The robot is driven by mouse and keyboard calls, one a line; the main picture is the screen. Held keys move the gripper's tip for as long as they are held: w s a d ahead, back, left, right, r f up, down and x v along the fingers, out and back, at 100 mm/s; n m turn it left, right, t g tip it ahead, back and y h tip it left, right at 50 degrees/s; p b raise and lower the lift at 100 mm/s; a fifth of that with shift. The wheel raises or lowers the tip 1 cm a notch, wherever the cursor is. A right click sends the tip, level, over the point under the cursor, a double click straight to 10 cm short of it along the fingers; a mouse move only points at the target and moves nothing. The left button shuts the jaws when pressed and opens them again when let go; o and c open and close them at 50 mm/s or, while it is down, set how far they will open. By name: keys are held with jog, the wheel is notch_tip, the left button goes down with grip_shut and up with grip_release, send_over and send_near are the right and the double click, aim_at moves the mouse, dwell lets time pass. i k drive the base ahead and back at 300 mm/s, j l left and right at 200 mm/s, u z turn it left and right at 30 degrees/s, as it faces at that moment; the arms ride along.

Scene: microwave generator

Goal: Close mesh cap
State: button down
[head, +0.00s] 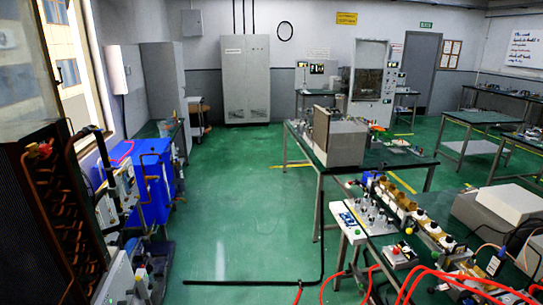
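I cannot pick out a mesh cap with certainty in the head view. A grey box-shaped unit (340,138) stands on the near end of the central table (428,158). A tall pale cabinet (371,78) with a dark, mesh-like front panel stands behind that table. I cannot tell whether either one carries the cap, or whether the cap is open or closed. My gripper is not in view.
Green floor (245,200) is open through the middle. A bench with instruments (375,215) and red hoses (430,280) fills the lower right. Copper coils (65,210) and blue units (150,185) line the left. A thin black line (250,282) crosses the near floor.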

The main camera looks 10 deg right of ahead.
aim_at(380, 166)
jog(key=i+z, duration=0.15)
jog(key=i, duration=0.35)
jog(key=i+z, duration=0.2)
jog(key=i, duration=0.3)
jog(key=i+j+z, duration=0.15)
jog(key=i, duration=0.35)
jog(key=i+j+z, duration=0.15)
jog(key=i, duration=0.35)
jog(key=i+l, duration=0.2)
jog(key=i, duration=0.2)
jog(key=i+l, duration=0.2)
jog(key=i, duration=0.2)
jog(key=i+l, duration=0.2)
jog(key=i, duration=0.2)
